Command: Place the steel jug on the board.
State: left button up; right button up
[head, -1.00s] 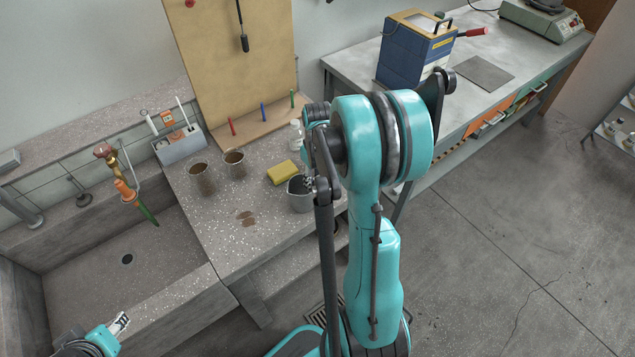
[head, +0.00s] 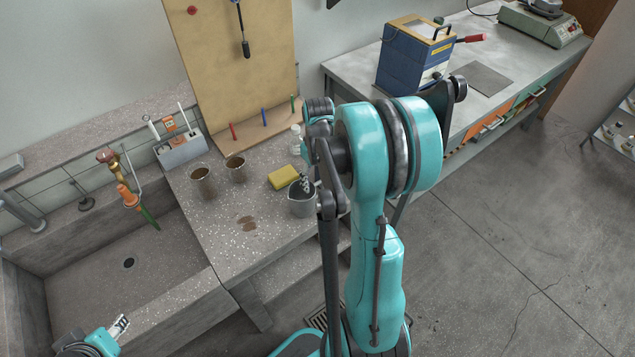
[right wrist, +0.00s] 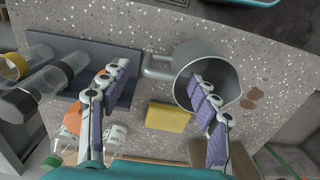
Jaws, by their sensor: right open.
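The steel jug (head: 301,207) stands upright on the speckled bench beside a yellow sponge. In the right wrist view the jug (right wrist: 222,62) shows its open mouth, with its handle (right wrist: 156,66) pointing left. My right gripper (right wrist: 158,76) is open; one finger overlaps the jug's mouth and the other is beyond the handle. In the head view a finger of the right gripper (head: 304,187) shows at the jug's mouth. A flat dark blue-grey slab, apparently the board (right wrist: 122,92), lies left of the handle; my arm hides it in the head view. My left gripper (head: 120,325) is at lower left.
The yellow sponge (head: 283,178) lies close to the jug. Several bottles (right wrist: 40,85) stand around the slab. A tall tan panel (head: 240,70) with pegs stands behind. A sink (head: 110,255) is at left.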

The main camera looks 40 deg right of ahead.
notch_tip(320, 180, up, 9)
jog(key=p, duration=0.2)
jog(key=s+a+r+t, duration=0.2)
jog(key=a, duration=0.6)
jog(key=s+a+r+n+t, duration=0.1)
jog(key=s+a+r+t, duration=0.1)
jog(key=a, duration=0.6)
jog(key=s+a+r+t, duration=0.1)
jog(key=s+a+t, duration=0.2)
jog(key=a, duration=0.5)
jog(key=shift+r, duration=0.4)
jog(key=shift+f+b, duration=0.55)
jog(key=shift+f, duration=0.2)
